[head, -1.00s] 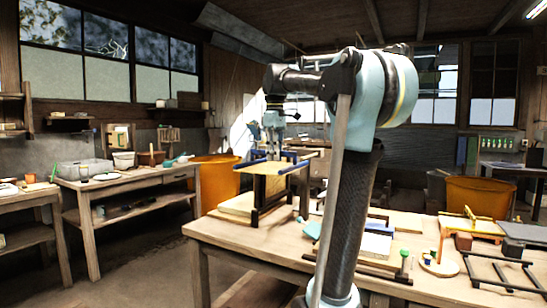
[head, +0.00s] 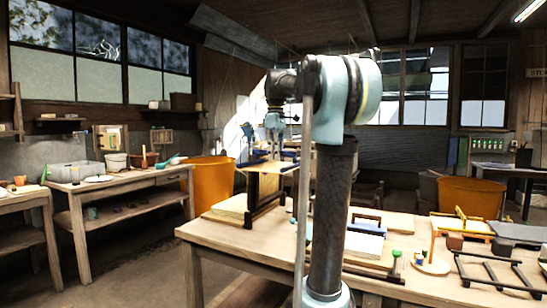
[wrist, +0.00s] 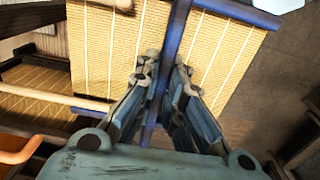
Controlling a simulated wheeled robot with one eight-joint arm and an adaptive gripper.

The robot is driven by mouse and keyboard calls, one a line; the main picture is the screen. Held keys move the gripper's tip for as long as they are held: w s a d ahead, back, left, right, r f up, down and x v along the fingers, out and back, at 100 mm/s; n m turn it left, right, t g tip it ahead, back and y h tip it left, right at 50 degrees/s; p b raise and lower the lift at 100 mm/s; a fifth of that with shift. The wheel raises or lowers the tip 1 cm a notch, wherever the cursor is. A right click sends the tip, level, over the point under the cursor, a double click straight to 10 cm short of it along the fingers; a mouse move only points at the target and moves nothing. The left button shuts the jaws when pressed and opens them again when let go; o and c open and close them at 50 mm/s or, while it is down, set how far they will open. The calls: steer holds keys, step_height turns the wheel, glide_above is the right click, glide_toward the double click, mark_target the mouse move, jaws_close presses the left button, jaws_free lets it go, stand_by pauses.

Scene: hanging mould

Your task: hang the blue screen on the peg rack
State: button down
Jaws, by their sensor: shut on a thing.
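The blue screen is a pale tan, ribbed sheet (wrist: 225,60) with blue bars. In the wrist view my gripper (wrist: 165,85) is shut on its blue bar (wrist: 176,30), which runs between the fingers. In the head view my gripper (head: 274,140) is above the screen (head: 268,184), at the table's far left. The peg rack (head: 250,214), with dark wooden uprights, stands close against the screen. A round pale wooden peg (wrist: 95,104) shows beside the screen in the wrist view. I cannot tell whether the screen touches the pegs.
A pale stack (head: 228,208) lies at the rack's foot. Orange tubs (head: 209,180) stand behind the table.

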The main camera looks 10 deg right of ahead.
steer(key=shift+w+d, duration=1)
steer(key=shift+w, duration=0.35)
steer(key=shift+w+d, duration=0.95)
steer(key=shift+w, duration=0.4)
steer(key=shift+w+d, duration=1)
steer(key=shift+w, duration=0.35)
steer(key=shift+f, duration=0.6)
steer(key=c, duration=1.6)
jaws_free()
steer(key=shift+c, duration=0.2)
step_height(320, 180, up, 12)
steer(key=shift+f, duration=0.1)
